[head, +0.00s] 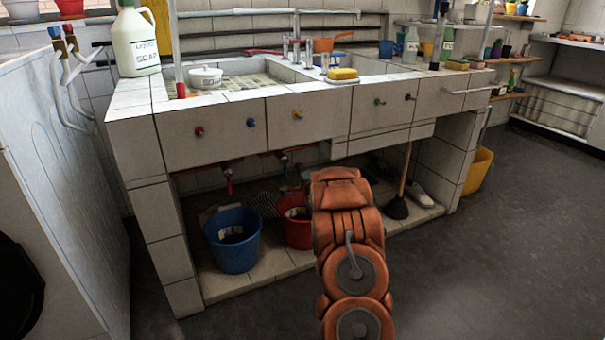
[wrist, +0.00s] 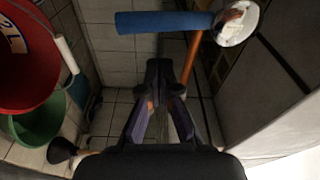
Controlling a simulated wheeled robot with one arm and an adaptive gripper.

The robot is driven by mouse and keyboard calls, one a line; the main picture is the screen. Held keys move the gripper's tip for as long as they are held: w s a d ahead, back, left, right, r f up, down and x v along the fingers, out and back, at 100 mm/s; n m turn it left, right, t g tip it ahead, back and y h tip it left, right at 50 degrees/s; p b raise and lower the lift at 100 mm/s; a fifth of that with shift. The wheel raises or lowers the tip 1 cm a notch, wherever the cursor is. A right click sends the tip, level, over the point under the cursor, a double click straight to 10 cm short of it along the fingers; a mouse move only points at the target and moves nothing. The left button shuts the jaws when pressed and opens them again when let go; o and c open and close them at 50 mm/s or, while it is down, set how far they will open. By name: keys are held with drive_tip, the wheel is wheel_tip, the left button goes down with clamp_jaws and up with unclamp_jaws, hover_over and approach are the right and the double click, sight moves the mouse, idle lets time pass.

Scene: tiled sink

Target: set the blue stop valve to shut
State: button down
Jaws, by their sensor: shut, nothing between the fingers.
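In the wrist view a long blue lever handle (wrist: 165,22) lies across the top of the picture. In the head view my orange arm hides my gripper.
A red-handled valve (head: 229,182) hangs to the left under the sink. A blue bucket (head: 233,243) and a red bucket (head: 297,226) stand below. A plunger (head: 397,207) stands to the right. An orange pipe (wrist: 192,56) runs close to my fingers.

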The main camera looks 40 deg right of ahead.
sight(285, 168)
drive_tip(key=shift+w+a+f+b, duration=0.1)
drive_tip(key=shift+a+b, duration=0.3)
drive_tip(key=shift+a, duration=0.45)
drive_tip(key=shift+w+a+f+b, duration=0.1)
drive_tip(key=shift+a+b, duration=0.3)
drive_tip(key=shift+a, duration=0.45)
drive_tip(key=shift+r+p, duration=0.1)
drive_tip(key=shift+p, duration=0.2)
